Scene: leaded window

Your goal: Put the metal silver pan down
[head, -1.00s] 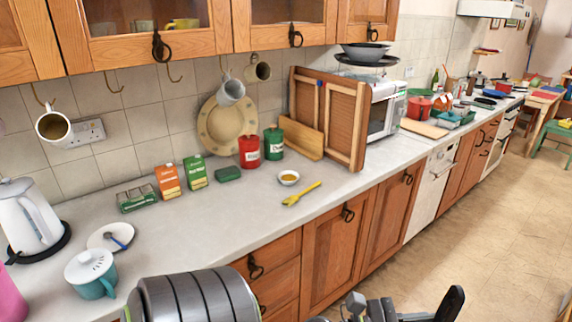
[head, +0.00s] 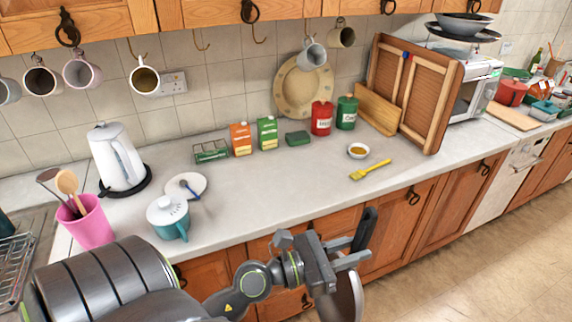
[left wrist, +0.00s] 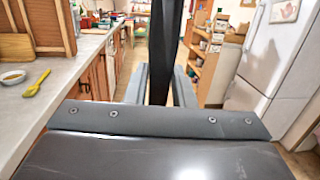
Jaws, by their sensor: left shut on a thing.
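The metal silver pan (head: 350,297) hangs tilted below my left gripper (head: 355,252) in the head view, in front of the lower cupboards. My left gripper is shut on its black handle (head: 366,226), which stands up above the jaws. The handle (left wrist: 168,45) also shows between the fingers (left wrist: 160,88) in the left wrist view. Much of the pan is hidden behind my gripper and cut off by the lower edge of the head view. My right gripper is not in view.
The counter (head: 265,192) has free room in its middle. A teal lidded pot (head: 170,222), saucer (head: 186,186), white kettle (head: 115,158) and pink utensil holder (head: 88,224) stand at left. A small bowl (head: 358,151) and yellow brush (head: 370,170) lie towards the right.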

